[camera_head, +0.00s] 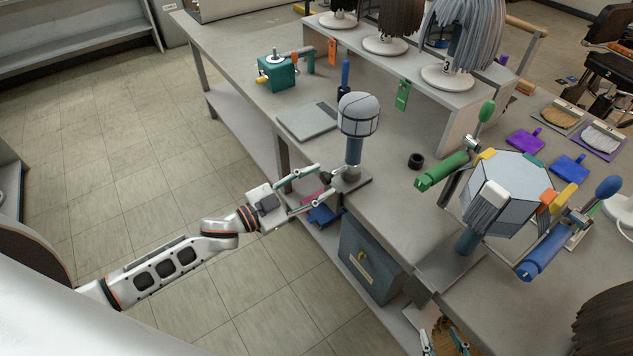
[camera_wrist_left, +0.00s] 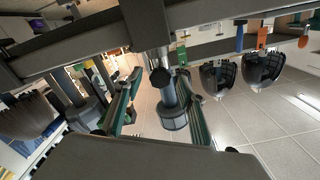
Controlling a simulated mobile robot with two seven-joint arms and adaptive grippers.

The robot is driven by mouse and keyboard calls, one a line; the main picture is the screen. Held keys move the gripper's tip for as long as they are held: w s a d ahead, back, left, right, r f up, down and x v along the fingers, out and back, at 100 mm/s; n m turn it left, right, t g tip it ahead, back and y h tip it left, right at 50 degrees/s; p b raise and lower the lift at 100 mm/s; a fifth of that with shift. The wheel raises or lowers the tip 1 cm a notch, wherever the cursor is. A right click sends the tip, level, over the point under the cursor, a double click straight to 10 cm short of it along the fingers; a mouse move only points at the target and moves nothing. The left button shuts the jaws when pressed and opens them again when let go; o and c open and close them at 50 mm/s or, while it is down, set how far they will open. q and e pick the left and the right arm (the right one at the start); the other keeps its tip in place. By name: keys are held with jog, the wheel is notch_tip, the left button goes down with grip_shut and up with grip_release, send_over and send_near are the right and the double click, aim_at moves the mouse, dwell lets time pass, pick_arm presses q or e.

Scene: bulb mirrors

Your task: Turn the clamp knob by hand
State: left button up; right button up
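A grey domed head (camera_head: 358,114) stands on a blue-grey post clamped at the table's front edge, with its clamp base (camera_head: 352,181) below. The dark round clamp knob (camera_head: 326,176) sticks out from the clamp towards my left gripper (camera_head: 325,181). That gripper is open, with its fingers apart on either side of the knob; contact cannot be told. In the left wrist view the black knob (camera_wrist_left: 161,77) lies between the spread fingers (camera_wrist_left: 158,108), with the post and head behind it. My right gripper (camera_head: 441,339) shows at the bottom edge, fingers apart; it looks empty.
A faceted mirror-like head (camera_head: 503,190) with coloured clamps stands on the right of the table. A teal vise (camera_head: 278,73) and a grey plate (camera_head: 307,121) lie to the left. A blue-grey cabinet (camera_head: 368,259) stands under the table. The floor at left is clear.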

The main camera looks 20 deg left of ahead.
pick_arm(q)
jog(key=p+v, duration=0.1)
jog(key=v, duration=0.4)
jog(key=shift+s+a, duration=0.25)
jog(key=shift+s, duration=0.05)
pick_arm(e)
jog(key=shift+w+r, duration=0.1)
jog(key=shift+r, duration=0.75)
jog(key=shift+f, duration=0.1)
pick_arm(q)
jog(key=v, duration=1.2)
